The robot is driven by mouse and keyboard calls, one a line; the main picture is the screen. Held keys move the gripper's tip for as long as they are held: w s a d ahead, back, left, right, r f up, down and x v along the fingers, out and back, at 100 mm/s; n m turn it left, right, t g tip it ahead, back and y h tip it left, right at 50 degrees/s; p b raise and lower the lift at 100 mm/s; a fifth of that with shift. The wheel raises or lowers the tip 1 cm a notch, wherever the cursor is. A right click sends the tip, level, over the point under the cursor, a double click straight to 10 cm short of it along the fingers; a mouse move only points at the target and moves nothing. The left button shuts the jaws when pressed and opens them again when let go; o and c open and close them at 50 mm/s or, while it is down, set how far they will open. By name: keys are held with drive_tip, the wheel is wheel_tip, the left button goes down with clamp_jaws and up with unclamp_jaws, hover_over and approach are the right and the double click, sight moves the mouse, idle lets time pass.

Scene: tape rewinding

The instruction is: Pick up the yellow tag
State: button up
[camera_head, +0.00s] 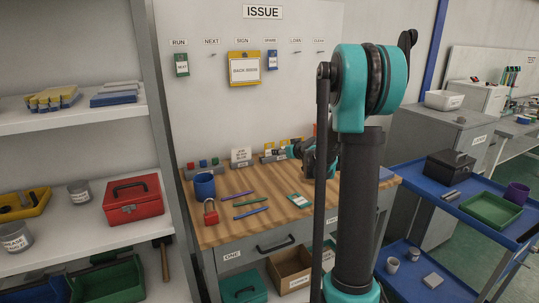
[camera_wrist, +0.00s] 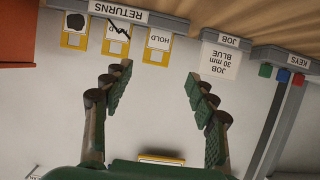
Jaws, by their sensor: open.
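Yellow-framed tags stand in the RETURNS rack (camera_wrist: 125,14) along the upper edge of the wrist view, which is upside down. One tag reads HOLD (camera_wrist: 158,44), one has dark strokes across its face (camera_wrist: 116,38), and one has a black blotch (camera_wrist: 75,30). They also show small on the bench in the head view (camera_head: 269,148). My gripper (camera_wrist: 163,84) is open and empty, its two fingers spread on either side of bare wall, apart from the tags. In the head view my arm hides part of the rack.
A JOB card (camera_wrist: 221,58) stands beside the rack, then a KEYS rack (camera_wrist: 298,62). The wooden bench (camera_head: 225,232) holds a blue cup (camera_head: 204,185), a red padlock (camera_head: 210,212) and pens. A yellow-framed sign (camera_head: 245,69) hangs on the wall. A blue cart (camera_head: 413,182) stands right.

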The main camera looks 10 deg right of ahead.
approach(270, 149)
drive_tip(key=x, duration=0.5)
drive_tip(key=shift+s+a+f, duration=0.15)
drive_tip(key=shift+s, duration=0.05)
drive_tip(key=shift+x, duration=2.7)
drive_tip(key=c, duration=0.6)
